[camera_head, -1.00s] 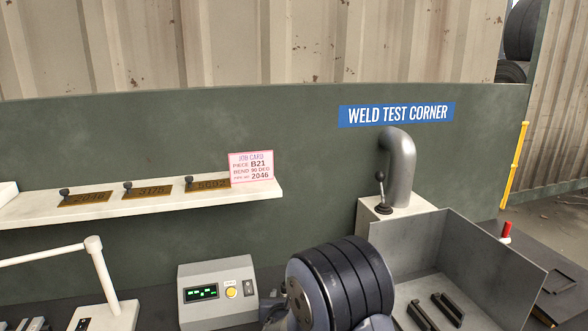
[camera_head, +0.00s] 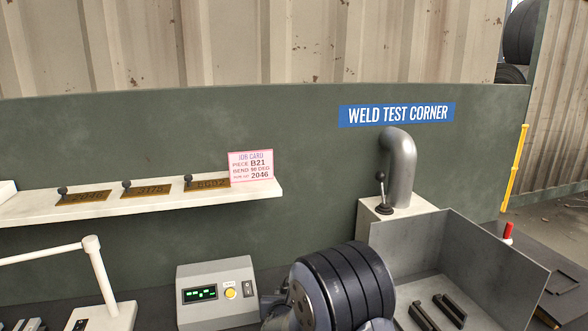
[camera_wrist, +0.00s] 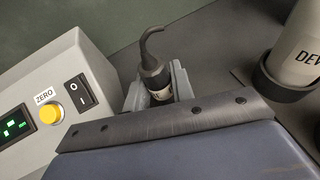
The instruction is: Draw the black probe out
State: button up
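The black probe (camera_wrist: 152,72) shows in the wrist view, at the upper middle, with its curved cable rising from its top. A pale band shows lower on it. Grey pieces (camera_wrist: 180,82) flank it on both sides; I cannot tell whether they are a holder or my fingertips. Whether the fingers are open or shut is not clear. In the head view my arm hides this area.
The meter box (camera_head: 216,291) with its yellow ZERO button stands close left of the probe. A pale labelled cylinder (camera_wrist: 298,50) with a dark base stands to the right in the wrist view. A grey metal tray (camera_head: 480,250) and bent pipe (camera_head: 400,170) stand at the right.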

grip_shut()
jog(key=shift+r+p, duration=2.05)
jog(key=shift+r, duration=1.75)
